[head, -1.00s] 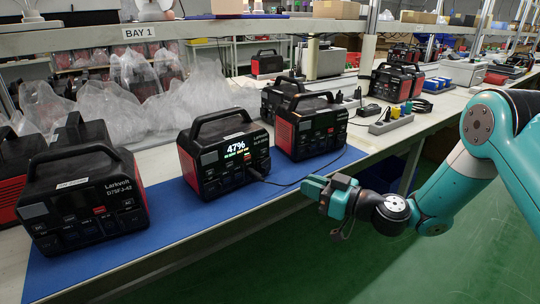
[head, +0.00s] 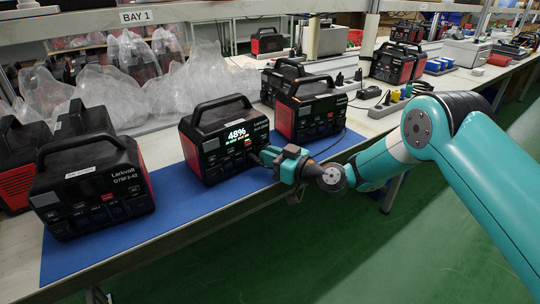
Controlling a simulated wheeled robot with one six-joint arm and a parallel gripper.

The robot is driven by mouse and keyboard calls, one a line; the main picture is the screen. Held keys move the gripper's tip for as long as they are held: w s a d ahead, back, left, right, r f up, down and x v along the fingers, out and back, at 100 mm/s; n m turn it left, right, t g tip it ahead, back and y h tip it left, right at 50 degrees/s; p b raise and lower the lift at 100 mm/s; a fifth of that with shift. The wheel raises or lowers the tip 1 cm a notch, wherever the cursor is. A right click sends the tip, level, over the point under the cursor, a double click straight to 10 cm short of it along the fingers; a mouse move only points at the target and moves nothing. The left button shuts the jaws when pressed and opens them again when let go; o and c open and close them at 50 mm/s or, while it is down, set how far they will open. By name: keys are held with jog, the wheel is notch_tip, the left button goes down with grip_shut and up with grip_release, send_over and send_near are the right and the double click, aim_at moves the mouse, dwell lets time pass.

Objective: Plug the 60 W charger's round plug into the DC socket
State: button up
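The middle power station (head: 222,140) stands on the blue mat with its display lit at 48%. My gripper (head: 268,156) is at the lower right of its front panel, very close to or touching it. The gripper hides that part of the panel. I cannot tell whether its fingers are shut or on what. A thin black cable (head: 334,146) runs from behind the gripper towards the back right. The round plug and the DC socket cannot be made out. A small black block (head: 369,93), perhaps a charger, lies on the bench at the back right.
A second station (head: 90,185), labelled D75FJ-42, stands on the left of the blue mat (head: 190,210). Another (head: 310,110) stands just right of the middle one. A power strip (head: 385,106) lies further back. Plastic bags (head: 130,75) line the back.

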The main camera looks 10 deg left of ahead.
grip_shut()
jog(key=shift+s+a+m+t+h, duration=0.1)
jog(key=shift+a+m+t+h, duration=0.45)
jog(key=shift+m+t, duration=0.4)
jog(key=shift+m+t+h, duration=0.25)
jog(key=shift+t+h, duration=0.2)
jog(key=shift+t, duration=0.2)
jog(key=shift+o, duration=0.2)
grip_release()
jog(key=shift+d, duration=0.1)
